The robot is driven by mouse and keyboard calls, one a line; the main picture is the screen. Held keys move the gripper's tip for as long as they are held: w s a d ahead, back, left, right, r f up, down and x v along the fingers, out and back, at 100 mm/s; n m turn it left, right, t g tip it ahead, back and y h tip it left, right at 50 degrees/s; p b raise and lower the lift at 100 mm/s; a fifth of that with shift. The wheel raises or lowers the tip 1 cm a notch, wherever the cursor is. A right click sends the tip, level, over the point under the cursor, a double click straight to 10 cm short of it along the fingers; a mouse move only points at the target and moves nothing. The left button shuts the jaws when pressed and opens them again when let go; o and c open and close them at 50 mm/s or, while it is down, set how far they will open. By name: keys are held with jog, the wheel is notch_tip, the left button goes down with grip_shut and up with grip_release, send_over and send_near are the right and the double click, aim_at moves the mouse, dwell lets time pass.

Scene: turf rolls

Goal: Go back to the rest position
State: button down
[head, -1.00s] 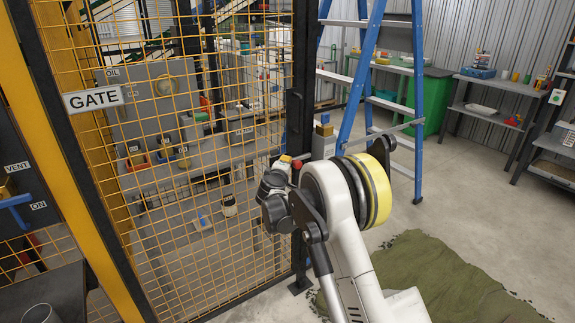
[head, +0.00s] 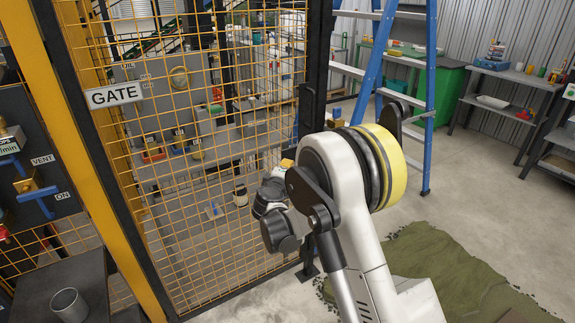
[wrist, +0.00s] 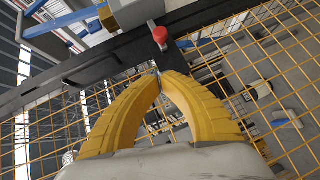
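My gripper (wrist: 159,76) shows in the wrist view as two ribbed yellow fingers curving inward, their tips together. I see nothing held between them. Beyond the tips are a dark post and a red knob (wrist: 160,36). In the head view my arm is bent in front of the mesh fence. Its wrist hangs low to the left of the elbow, and the fingers are mostly hidden there. The gate (head: 200,160) of yellow mesh, with a GATE sign (head: 115,95), stands behind the wrist; whether they touch I cannot tell.
A blue stepladder (head: 430,110) stands right of my arm. A green turf piece (head: 450,275) lies on the floor at lower right. A metal cup (head: 69,304) stands on a dark surface at lower left. Shelves (head: 510,85) line the back right. Open concrete floor lies between.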

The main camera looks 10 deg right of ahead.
jog(key=s+d+r+m+g+y, duration=0.1)
jog(key=s+d+r+m+g, duration=0.2)
jog(key=s+r, duration=0.5)
jog(key=s+d+r+m+g, duration=0.25)
jog(key=s+d+m, duration=0.2)
jog(key=s, duration=0.85)
jog(key=s+a+f+m+g+y, duration=0.1)
jog(key=s+a+f+m+y, duration=0.1)
jog(key=s, duration=1)
jog(key=s+a+f+m+g+y, duration=0.1)
jog(key=s+m+y, duration=0.1)
jog(key=s, duration=1)
jog(key=shift+s+a+f+y, duration=0.4)
jog(key=shift+y, duration=0.1)
